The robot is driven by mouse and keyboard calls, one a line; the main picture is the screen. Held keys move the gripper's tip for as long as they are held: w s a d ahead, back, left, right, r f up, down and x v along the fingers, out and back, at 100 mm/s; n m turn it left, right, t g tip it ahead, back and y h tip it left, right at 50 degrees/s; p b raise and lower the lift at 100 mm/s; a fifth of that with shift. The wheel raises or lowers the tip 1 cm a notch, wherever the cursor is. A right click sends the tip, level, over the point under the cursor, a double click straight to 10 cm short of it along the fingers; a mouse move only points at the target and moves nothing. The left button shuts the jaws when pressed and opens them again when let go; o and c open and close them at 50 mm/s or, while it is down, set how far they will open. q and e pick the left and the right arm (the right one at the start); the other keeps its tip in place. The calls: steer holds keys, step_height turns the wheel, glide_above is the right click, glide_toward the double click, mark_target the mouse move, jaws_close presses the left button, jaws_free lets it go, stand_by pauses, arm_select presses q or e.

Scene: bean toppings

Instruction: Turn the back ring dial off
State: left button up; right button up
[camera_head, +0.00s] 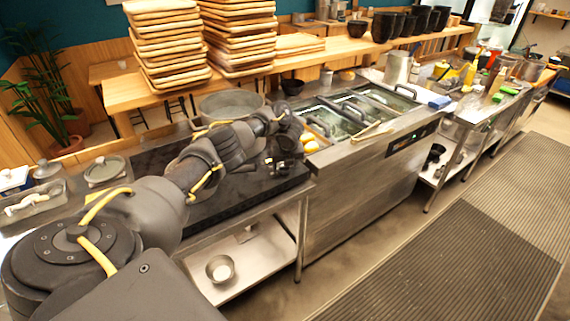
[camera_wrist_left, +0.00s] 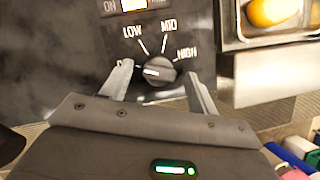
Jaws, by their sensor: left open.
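A dark round dial (camera_wrist_left: 159,71) shows in the left wrist view, on a black panel marked LOW, MID and HIGH. A further label at its left is mostly hidden behind a finger. The dial's white mark lies on its left side, towards that label. My left gripper (camera_wrist_left: 158,83) is open, with one finger on each side of the dial; I cannot tell whether they touch it. In the head view my left gripper (camera_head: 284,160) is over the right end of the black cooktop (camera_head: 235,185). My right gripper is out of view.
A large grey pan (camera_head: 230,104) stands behind my left arm. A steel counter with lidded wells (camera_head: 352,108) adjoins the cooktop, with yellow food (camera_head: 309,146) at its near corner. Stacked boards (camera_head: 165,45) stand behind.

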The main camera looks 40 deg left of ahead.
arm_select(q)
steer(key=v, duration=0.4)
steer(key=shift+d+r, duration=0.15)
steer(key=shift+r, duration=0.25)
steer(key=p+v, duration=0.5)
steer(key=v, duration=0.1)
steer(key=shift+s, duration=0.1)
